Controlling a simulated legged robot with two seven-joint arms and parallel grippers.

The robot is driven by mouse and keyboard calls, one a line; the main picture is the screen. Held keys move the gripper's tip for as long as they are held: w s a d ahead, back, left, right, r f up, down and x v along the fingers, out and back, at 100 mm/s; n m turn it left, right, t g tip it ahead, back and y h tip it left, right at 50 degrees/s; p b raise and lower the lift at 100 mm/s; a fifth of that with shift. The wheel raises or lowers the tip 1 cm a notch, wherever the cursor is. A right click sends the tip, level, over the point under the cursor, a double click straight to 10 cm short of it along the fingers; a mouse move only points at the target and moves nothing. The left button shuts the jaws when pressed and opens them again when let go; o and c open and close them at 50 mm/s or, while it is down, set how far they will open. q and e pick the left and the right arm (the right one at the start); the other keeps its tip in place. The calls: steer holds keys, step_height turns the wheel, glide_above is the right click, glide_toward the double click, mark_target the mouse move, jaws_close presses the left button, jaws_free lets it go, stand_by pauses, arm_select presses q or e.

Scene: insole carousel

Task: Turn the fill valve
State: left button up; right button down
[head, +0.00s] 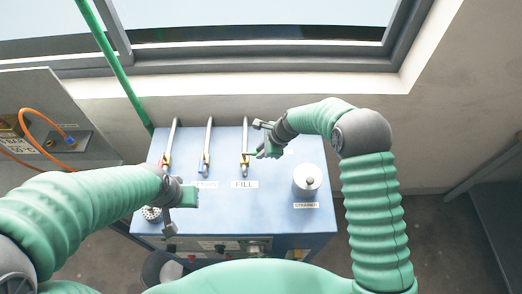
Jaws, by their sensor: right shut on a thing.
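The fill valve (245,164) stands on the blue cabinet top behind the white FILL label (244,184), at the lower end of a grey pipe. My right gripper (260,151) reaches it from the right and is shut on the valve's small handle. The fingers partly hide the handle, so its exact angle is hard to read. My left gripper (180,208) is over the left front part of the cabinet top, well apart from the fill valve. Its fingers are seen from above, and I cannot tell whether they are open.
Two more piped valves stand left of the fill valve: one in the middle (205,166), one at far left (166,161). An orange hose (36,112) hangs at left. A window is behind.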

steer(key=shift+a+r, duration=0.15)
steer(key=s+m, duration=0.1)
steer(key=m+t+p, duration=0.1)
steer(key=m, duration=0.1)
steer(key=shift+s+a+m+h, duration=0.3)
steer(key=shift+s+h, duration=0.05)
steer(key=shift+h, duration=0.05)
steer(key=c, duration=1.4)
jaws_free()
steer(key=shift+o, duration=0.2)
steer(key=shift+a, duration=0.15)
steer(key=b+v, duration=0.2)
steer(key=v, duration=1.4)
steer(key=shift+r, duration=0.2)
